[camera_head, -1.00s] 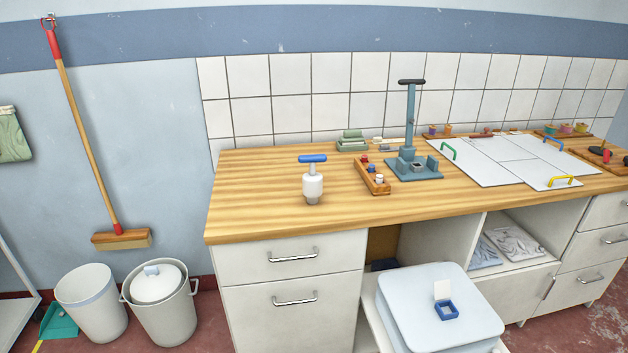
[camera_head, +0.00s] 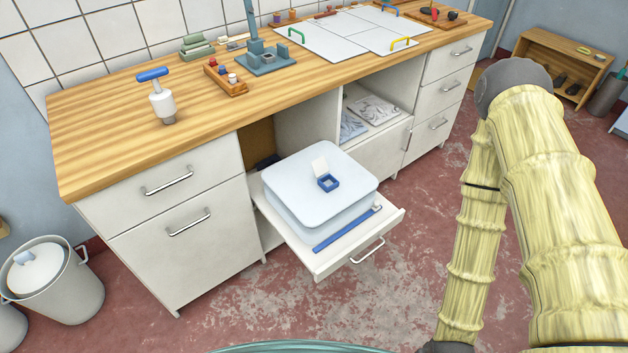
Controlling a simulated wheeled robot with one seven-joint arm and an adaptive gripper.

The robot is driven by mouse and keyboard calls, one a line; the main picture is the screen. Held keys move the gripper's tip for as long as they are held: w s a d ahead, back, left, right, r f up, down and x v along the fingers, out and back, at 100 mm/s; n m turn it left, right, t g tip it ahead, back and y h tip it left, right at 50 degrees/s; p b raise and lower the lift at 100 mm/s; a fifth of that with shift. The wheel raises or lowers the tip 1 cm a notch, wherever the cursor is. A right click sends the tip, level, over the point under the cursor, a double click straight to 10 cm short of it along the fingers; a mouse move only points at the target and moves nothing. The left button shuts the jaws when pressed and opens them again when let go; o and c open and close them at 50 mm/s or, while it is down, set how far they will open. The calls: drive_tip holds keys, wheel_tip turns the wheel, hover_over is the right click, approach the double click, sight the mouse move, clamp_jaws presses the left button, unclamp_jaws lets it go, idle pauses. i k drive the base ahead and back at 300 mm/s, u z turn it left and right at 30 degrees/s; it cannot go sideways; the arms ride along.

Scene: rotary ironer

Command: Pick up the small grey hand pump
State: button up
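The small hand pump (camera_head: 161,102) stands upright on the wooden worktop, near its left front part. It has a white-grey body, a grey tip at the bottom and a blue T-shaped handle on top. Nothing touches it. My arm, in yellowish segmented covering, fills the right side of the view, well apart from the pump. My gripper cannot be made out in this view.
The worktop (camera_head: 100,145) is clear around the pump. A wooden tray with small bottles (camera_head: 225,82) and a blue-grey stand (camera_head: 268,60) are to its right. An open drawer (camera_head: 335,256) juts out below, bearing a white box (camera_head: 290,195). A lidded bin (camera_head: 55,290) stands at the left.

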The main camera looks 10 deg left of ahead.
sight(164, 105)
drive_tip(key=u, duration=0.45)
drive_tip(key=k, duration=0.55)
drive_tip(key=u, duration=1.05)
drive_tip(key=i, duration=0.55)
drive_tip(key=z, duration=0.1)
